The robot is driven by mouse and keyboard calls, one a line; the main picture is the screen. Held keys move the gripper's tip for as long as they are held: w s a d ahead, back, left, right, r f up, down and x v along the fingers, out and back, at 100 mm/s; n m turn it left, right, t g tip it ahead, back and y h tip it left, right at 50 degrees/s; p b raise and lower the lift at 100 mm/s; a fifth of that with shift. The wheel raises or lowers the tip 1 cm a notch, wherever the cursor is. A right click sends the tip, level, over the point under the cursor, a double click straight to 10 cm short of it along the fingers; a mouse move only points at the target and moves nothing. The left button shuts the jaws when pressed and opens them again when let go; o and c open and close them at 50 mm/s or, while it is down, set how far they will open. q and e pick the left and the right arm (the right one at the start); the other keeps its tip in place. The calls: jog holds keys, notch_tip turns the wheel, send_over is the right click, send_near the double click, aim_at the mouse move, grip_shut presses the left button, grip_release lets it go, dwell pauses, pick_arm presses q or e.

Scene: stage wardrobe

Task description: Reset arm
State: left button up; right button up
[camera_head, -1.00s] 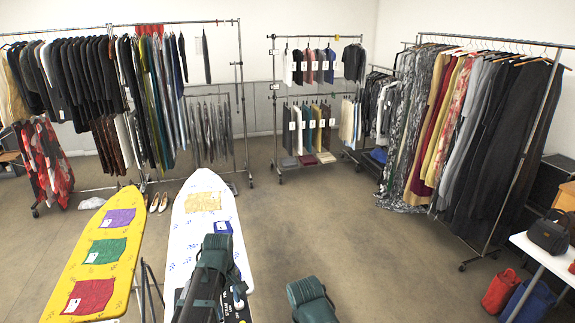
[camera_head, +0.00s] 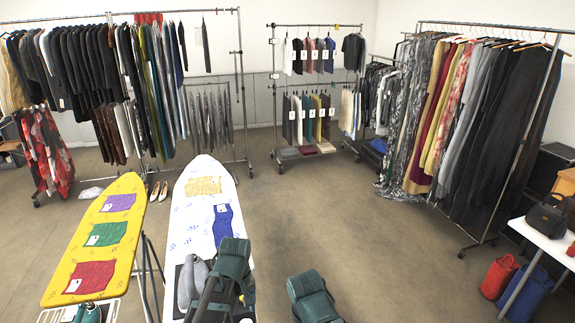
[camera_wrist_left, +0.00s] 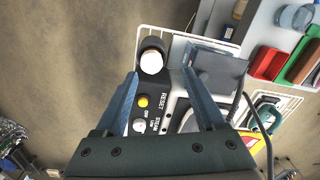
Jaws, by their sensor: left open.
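A black control panel (camera_wrist_left: 160,112) lettered RESET, STEAM and OFF lies below my left gripper (camera_wrist_left: 160,76) in the left wrist view. An orange button (camera_wrist_left: 142,101), a small white knob (camera_wrist_left: 138,126) and a larger white-topped round knob (camera_wrist_left: 152,62) are on or beside it. My left gripper is open, with its two blue-grey fingers on either side of the panel and nothing visible between their tips. In the head view my left arm covers the near end of the white ironing board (camera_head: 200,225). My right arm shows at bottom centre; its gripper is out of view.
A yellow ironing board (camera_head: 125,225) with folded cloths stands left of the white one. Clothes racks (camera_head: 240,70) line the back. A side table (camera_head: 540,235) with a handbag (camera_head: 541,219) is at right. Open floor lies in the middle.

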pick_arm(q)
jog(key=s+d+f+m+b, duration=0.7)
jog(key=s+f+m+b, duration=0.3)
jog(key=f+b, duration=0.2)
jog(key=shift+s+f+y, duration=0.3)
jog(key=shift+f+y, duration=0.1)
jog(key=shift+f, duration=0.2)
dwell(0.9)
